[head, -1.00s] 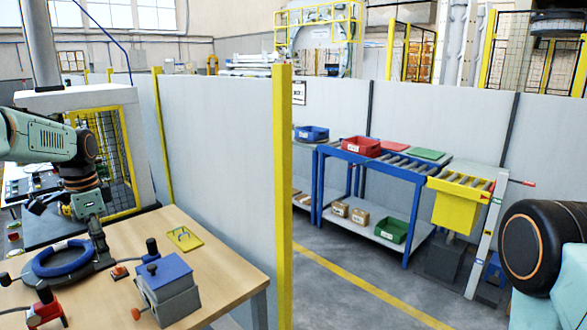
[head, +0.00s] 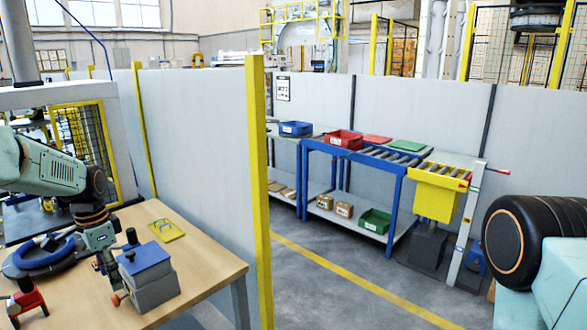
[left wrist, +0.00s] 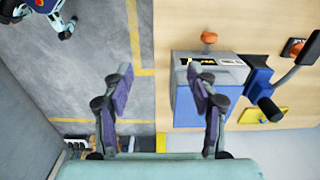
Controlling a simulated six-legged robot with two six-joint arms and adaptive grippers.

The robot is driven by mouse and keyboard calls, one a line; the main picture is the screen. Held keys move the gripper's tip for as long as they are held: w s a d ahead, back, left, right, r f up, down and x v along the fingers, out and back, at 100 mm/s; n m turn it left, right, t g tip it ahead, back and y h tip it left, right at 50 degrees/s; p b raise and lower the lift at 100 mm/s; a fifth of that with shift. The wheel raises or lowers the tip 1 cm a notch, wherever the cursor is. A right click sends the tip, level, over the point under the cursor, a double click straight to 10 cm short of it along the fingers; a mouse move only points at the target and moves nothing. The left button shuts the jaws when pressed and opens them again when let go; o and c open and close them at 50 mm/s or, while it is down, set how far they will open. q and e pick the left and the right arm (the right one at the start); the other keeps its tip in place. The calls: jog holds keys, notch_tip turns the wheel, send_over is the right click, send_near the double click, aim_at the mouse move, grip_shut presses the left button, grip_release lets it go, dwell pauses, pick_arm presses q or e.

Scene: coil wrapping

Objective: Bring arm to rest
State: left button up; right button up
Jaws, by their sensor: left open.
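My left arm comes in from the left in the head view, with its gripper (head: 112,280) pointing down over the wooden table, in front of the left side of a grey box with a blue lid (head: 158,287). In the left wrist view the two fingers (left wrist: 158,80) stand wide apart with nothing between them. The grey and blue box (left wrist: 198,100) lies behind and beside the right finger; I cannot tell whether they touch. My right gripper is out of view; only a thick dark joint and pale link of my right arm show at the right edge.
The table (head: 205,250) also holds a blue ring (head: 42,258) on a dark base, a red device (head: 27,300) and a yellow plate (head: 166,231). A grey partition with a yellow post (head: 259,190) stands behind. Blue roller racks (head: 345,170) with bins stand beyond open floor.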

pick_arm(q)
jog(key=s+d+f+n+b, duration=0.1)
jog(key=s+d+f+b, duration=0.1)
jog(key=s+d+f, duration=0.5)
jog(key=s+d+f+n+b, duration=0.1)
jog(key=s+d+f+b, duration=0.15)
jog(key=f, duration=0.95)
jog(key=s+d+f+n+b, duration=0.1)
jog(key=s+d+f+b, duration=0.2)
jog(key=s+d+f, duration=0.45)
jog(key=s+d+f+n+b, duration=0.2)
jog(key=s+f+b, duration=0.1)
jog(key=s, duration=0.8)
jog(key=s+d+f+n+b, duration=0.2)
jog(key=s+f, duration=0.4)
jog(key=s, duration=0.5)
jog(key=shift+s+f+n+b, duration=0.2)
jog(key=shift+s+n+b, duration=0.25)
jog(key=shift+b, duration=0.35)
